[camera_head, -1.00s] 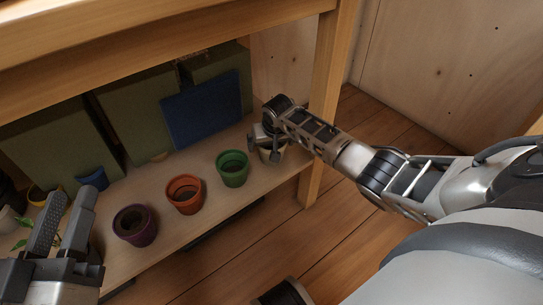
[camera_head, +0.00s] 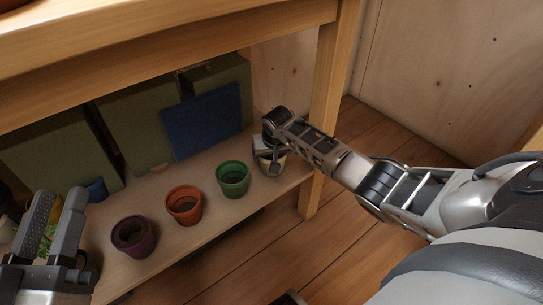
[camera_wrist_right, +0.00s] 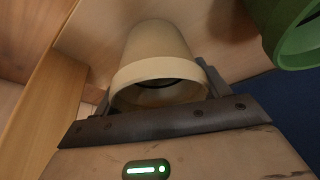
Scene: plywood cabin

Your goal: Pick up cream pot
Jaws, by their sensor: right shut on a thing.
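The cream pot (camera_wrist_right: 158,66) fills the middle of the right wrist view, its rim toward my right gripper (camera_wrist_right: 155,100). The gripper's fingers lie on either side of the rim and are shut on the pot. In the head view the cream pot (camera_head: 271,166) is at the right end of the low shelf, partly hidden by my right gripper (camera_head: 268,153). I cannot tell whether it is clear of the shelf. My left gripper (camera_head: 62,222) is at the lower left, its two fingers apart, with nothing seen between them.
A green pot (camera_head: 233,179), an orange pot (camera_head: 184,204) and a purple pot (camera_head: 134,237) stand in a row on the shelf (camera_head: 215,214). A blue panel (camera_head: 203,120) leans behind. A wooden post (camera_head: 325,120) stands just right of my right gripper.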

